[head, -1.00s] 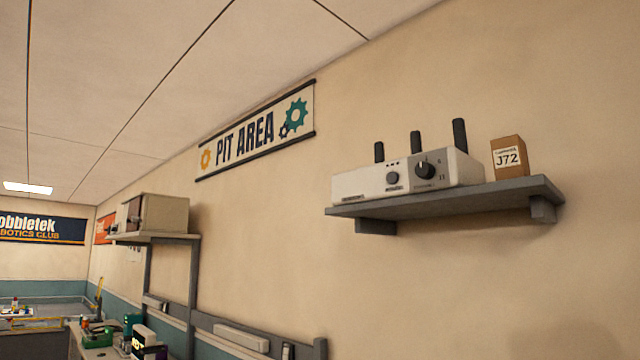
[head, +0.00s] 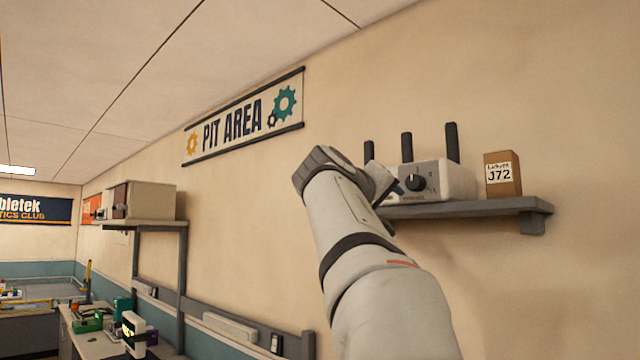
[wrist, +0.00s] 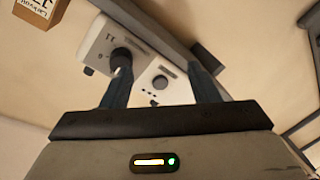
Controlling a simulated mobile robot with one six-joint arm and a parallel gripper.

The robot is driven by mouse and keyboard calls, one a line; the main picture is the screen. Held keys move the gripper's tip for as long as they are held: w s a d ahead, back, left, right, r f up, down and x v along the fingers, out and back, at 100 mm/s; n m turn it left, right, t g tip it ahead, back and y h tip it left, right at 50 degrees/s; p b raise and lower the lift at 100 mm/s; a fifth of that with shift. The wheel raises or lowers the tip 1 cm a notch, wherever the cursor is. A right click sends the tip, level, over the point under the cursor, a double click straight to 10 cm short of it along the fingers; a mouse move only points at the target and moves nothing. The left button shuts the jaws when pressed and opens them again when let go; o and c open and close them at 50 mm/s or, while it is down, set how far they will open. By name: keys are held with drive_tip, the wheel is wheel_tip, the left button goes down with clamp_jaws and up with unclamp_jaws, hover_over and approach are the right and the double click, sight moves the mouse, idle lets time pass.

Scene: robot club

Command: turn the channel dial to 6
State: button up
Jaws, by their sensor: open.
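A white radio box (head: 450,180) with dark antennas stands on the wall shelf (head: 480,207). Its larger black dial (head: 415,183) has a pale pointer line pointing roughly up, with small marks around it. The dial also shows in the wrist view (wrist: 121,57), near the left fingertip, with marks that look like 11 and 6. In the head view my arm hides the box's left part.
A brown carton marked J72 (head: 502,174) stands right of the box on the shelf. A PIT AREA banner (head: 243,117) hangs on the wall at left. Another shelf with a beige box (head: 150,201) is farther left. The wall below the shelf is clear.

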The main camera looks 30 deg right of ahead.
drive_tip(key=m+g+h, duration=0.1)
drive_tip(key=h, duration=0.1)
approach(412, 182)
drive_tip(key=d, duration=0.2)
drive_tip(key=p+x, duration=0.1)
drive_tip(key=x, duration=0.1)
drive_tip(key=p+x, duration=0.1)
drive_tip(key=x, duration=0.1)
drive_tip(key=p+x, duration=0.1)
drive_tip(key=x, duration=0.1)
drive_tip(key=shift+w+r, duration=0.2)
drive_tip(key=shift+w, duration=0.15)
drive_tip(key=shift+w+d+f, duration=0.1)
drive_tip(key=shift+w+d, duration=0.1)
drive_tip(key=shift+d, duration=0.3)
